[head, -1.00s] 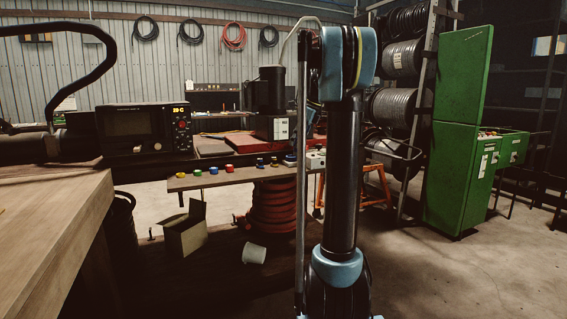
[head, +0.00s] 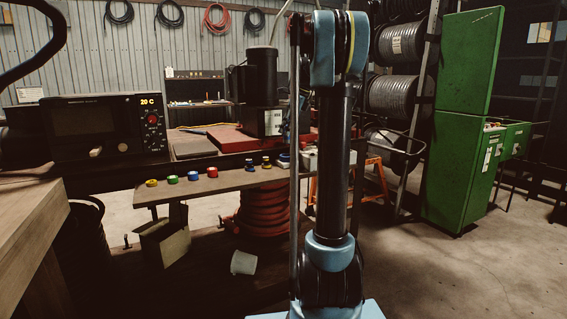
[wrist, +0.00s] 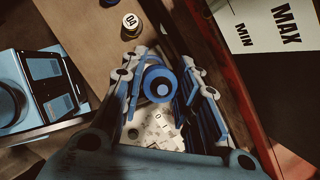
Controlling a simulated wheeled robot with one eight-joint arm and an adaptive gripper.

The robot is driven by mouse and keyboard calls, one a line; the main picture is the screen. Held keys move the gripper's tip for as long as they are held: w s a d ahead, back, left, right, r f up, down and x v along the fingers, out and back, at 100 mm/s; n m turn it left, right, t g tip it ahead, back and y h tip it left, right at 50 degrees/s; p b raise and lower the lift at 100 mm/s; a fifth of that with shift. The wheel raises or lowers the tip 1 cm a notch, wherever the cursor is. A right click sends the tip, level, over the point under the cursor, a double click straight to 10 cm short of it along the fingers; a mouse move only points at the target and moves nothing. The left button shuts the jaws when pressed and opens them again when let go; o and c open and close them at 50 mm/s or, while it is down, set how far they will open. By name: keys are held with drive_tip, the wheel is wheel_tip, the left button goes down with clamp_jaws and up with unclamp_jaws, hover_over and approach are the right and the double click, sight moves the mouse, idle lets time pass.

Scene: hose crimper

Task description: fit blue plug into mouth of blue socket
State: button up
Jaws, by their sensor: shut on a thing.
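The plug is held above the board. In the head view, the blue socket (head: 193,176) stands on a narrow wooden board, between a green one (head: 172,179) and a red one (head: 212,171). A yellow one (head: 152,182) is at the left end. My gripper and the plug are hidden or cannot be made out in the head view. The blue socket cannot be made out in the wrist view.
Small dark-and-yellow pieces (head: 252,167) stand farther right on the board; one marked 04 (wrist: 131,24) shows in the wrist view. A red-edged MAX/MIN panel (wrist: 270,40) lies right. A carton (head: 163,245) and white bucket (head: 244,262) are on the floor.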

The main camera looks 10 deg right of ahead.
sight(287, 143)
drive_tip(key=shift+w+a, duration=0.1)
drive_tip(key=shift+a, duration=0.1)
drive_tip(key=shift+r, duration=0.15)
drive_tip(key=shift+a+r, duration=0.1)
drive_tip(key=shift+r, duration=0.85)
drive_tip(key=f, duration=0.9)
drive_tip(key=shift+s+f, duration=0.2)
drive_tip(key=shift+f, duration=0.2)
drive_tip(key=o, duration=1.1)
